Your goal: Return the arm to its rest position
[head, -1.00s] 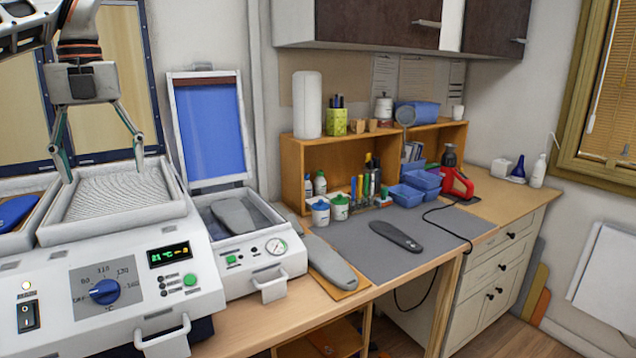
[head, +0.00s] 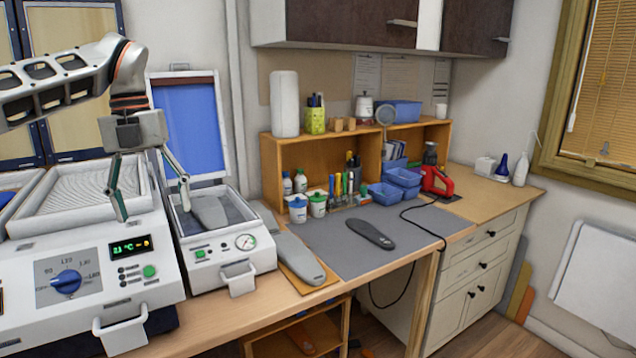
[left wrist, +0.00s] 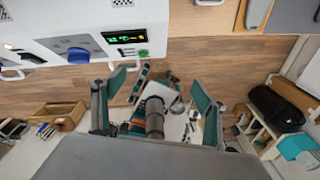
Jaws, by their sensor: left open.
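My left gripper (head: 151,199) hangs from my left arm in the upper left of the head view. Its two fingers are spread and nothing is between them. It is in front of the white heating machine (head: 90,270) and the smaller white press (head: 222,252). In the left wrist view the two green fingers (left wrist: 160,100) are also apart and empty, with floor and parts of my own body behind them. My right gripper is not in the head view.
The small press has its blue lid (head: 190,128) raised and a grey insole form (head: 210,213) inside. A dark insole (head: 370,234) lies on the grey mat (head: 325,238). A grey form (head: 298,258) rests on a board at the table's front edge. A wooden shelf (head: 270,160) stands behind.

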